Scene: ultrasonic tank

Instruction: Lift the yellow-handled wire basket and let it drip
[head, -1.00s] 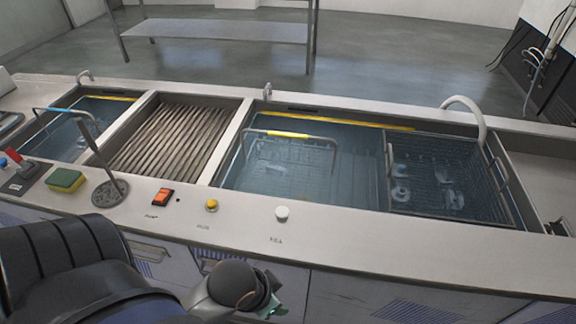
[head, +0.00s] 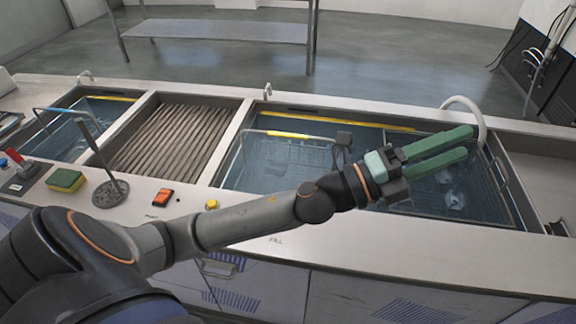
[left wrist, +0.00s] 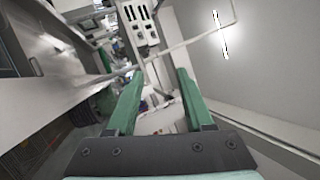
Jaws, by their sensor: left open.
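The yellow-handled wire basket (head: 262,160) sits in the water of the large middle tank, left part, in the head view. Its handle (head: 288,135), a metal bar with a yellow grip, stands up above the water. My left gripper (head: 468,143) is open, with green fingers pointing right. It is over the right part of the tank, to the right of the yellow handle and apart from it. The left wrist view shows the green fingers (left wrist: 158,98) spread with nothing between them. My left forearm hides part of the tank's front rim. My right gripper is not in view.
A second wire basket (head: 489,190) sits in the tank's right part, partly behind my gripper. A curved spout (head: 470,104) rises at the back right. A slatted drain rack (head: 168,140) lies left of the tank. A sponge (head: 66,180) and buttons sit on the front ledge.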

